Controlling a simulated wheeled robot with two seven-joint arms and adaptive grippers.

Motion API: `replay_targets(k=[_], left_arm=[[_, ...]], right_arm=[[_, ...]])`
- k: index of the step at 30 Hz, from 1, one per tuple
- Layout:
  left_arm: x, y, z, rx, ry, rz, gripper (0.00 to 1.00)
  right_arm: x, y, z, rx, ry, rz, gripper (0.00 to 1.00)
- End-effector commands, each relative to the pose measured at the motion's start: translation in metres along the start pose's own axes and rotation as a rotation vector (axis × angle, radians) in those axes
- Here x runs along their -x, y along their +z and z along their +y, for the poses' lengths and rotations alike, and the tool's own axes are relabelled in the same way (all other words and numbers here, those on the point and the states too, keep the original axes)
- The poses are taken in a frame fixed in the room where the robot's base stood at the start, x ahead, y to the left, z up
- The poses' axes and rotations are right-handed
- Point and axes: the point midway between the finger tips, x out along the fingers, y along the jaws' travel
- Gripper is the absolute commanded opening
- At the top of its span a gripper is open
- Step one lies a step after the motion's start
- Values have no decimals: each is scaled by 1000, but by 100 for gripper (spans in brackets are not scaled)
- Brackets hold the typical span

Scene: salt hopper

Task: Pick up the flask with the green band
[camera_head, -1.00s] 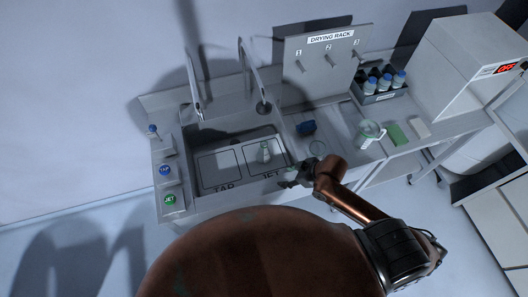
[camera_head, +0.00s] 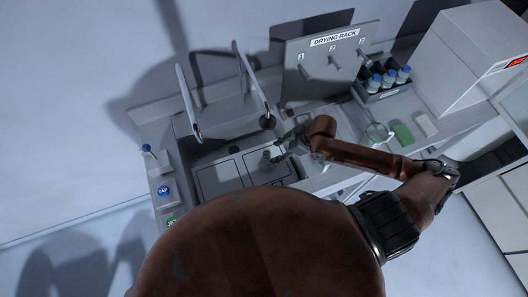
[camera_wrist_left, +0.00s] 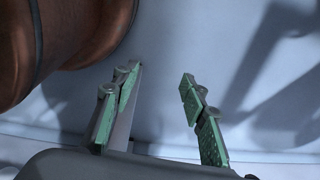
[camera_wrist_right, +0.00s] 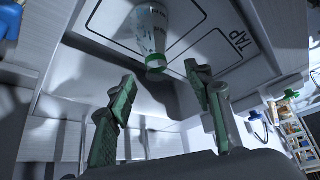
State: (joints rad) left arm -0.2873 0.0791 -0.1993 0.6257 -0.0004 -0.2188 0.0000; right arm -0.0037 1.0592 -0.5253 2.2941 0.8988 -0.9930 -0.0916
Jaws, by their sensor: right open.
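The flask with the green band (camera_wrist_right: 155,58) stands in the sink; in the right wrist view its neck points toward my fingers and a green band circles the neck. It also shows small in the head view as the flask (camera_head: 265,160) on the sink floor. My right gripper (camera_head: 279,152) is beside the flask. In the right wrist view my right gripper (camera_wrist_right: 163,100) is open and empty, with the flask's mouth just beyond the fingertips. My left gripper (camera_wrist_left: 157,95) is open and empty, away from the sink; the head view does not show it.
The sink (camera_head: 215,180) has two taps (camera_head: 188,103) above it. TAP and JET buttons (camera_head: 163,190) are at its left. A drying rack (camera_head: 332,65) stands behind. At right are a bottle rack (camera_head: 385,93), a clear jug (camera_head: 379,134) and a green sponge (camera_head: 402,134).

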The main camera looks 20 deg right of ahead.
Motion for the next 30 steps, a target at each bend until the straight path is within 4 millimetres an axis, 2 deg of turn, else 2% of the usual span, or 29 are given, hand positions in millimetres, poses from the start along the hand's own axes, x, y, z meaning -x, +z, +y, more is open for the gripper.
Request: replay_targets(k=[5, 10, 14, 17, 21, 25, 29, 30], left_arm=[[1, 6, 0, 2, 0, -8, 40], [4, 26, 2, 6, 2, -33, 40], [10, 35, 2, 7, 1, -44, 40], [12, 32, 1, 6, 1, -41, 40], [12, 16, 0, 3, 0, -22, 40], [12, 2, -1, 0, -1, -3, 40], [11, 1, -1, 0, -1, -2, 40], [11, 3, -1, 0, -1, -4, 40]], right_arm=[[-11, 3, 1, -9, 4, 1, 47], [-26, 7, 2, -17, 9, 0, 47], [-41, 5, 4, -20, 10, 2, 47], [-57, 6, 5, -20, 9, 0, 47], [-70, 5, 5, -16, 11, 0, 47], [-73, 6, 5, -13, 10, -1, 47], [-73, 5, 5, -13, 10, -1, 47], [-73, 5, 5, -12, 10, -1, 44]])
